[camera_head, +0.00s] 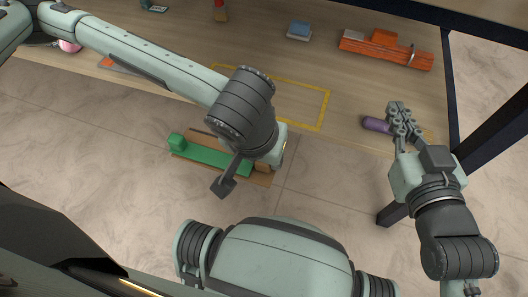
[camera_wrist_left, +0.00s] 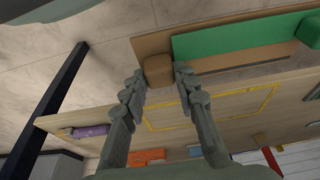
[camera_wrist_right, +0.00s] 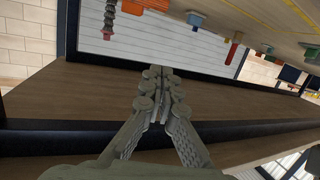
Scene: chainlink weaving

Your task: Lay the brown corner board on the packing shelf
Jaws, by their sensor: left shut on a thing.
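The brown corner board (camera_head: 200,134) shows in the head view with a green bar (camera_head: 218,157) along it and a brown block (camera_head: 264,168) at its right end. It hangs in front of the near edge of the packing shelf (camera_head: 330,147), over the floor. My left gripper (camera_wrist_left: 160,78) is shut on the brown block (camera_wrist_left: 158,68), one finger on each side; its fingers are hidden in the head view. The board (camera_wrist_left: 150,43) and green bar also show in the left wrist view. My right gripper (camera_head: 402,118) is shut and empty, beside a purple cylinder (camera_head: 376,125).
A yellow outline (camera_head: 325,108) marks a bare area of the shelf. A dark post (camera_head: 450,100) stands at the shelf's right end.

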